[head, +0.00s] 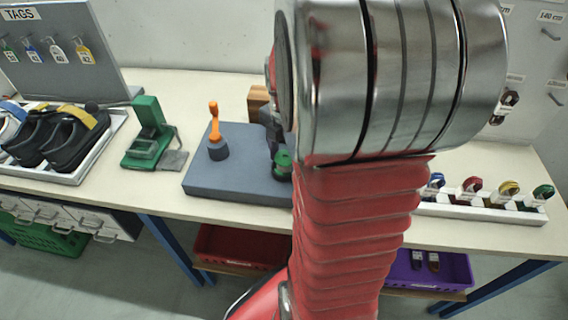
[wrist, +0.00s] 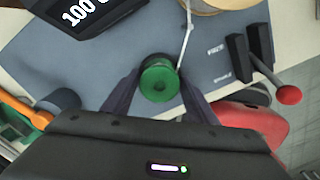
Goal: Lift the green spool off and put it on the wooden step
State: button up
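The green spool (head: 283,167) is at the right part of the blue-grey board, partly hidden by my arm in the head view. In the wrist view the green spool (wrist: 159,80) shows its round top between the two dark fingers of my gripper (wrist: 159,92). One finger is on each side, close to its rim. I cannot tell whether they touch it. A brown wooden block (head: 258,101), which looks like the wooden step, stands behind the board, partly hidden by my arm.
The blue-grey board (head: 225,183) carries an orange-handled tool (head: 215,132). A green device (head: 148,135) and a shoe tray (head: 85,165) stand left. In the wrist view a red-knobbed lever (wrist: 288,95) is right of the fingers.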

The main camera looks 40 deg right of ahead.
jog(key=c, duration=1)
notch_tip(320, 180, up, 10)
dwell(0.3)
dwell(0.4)
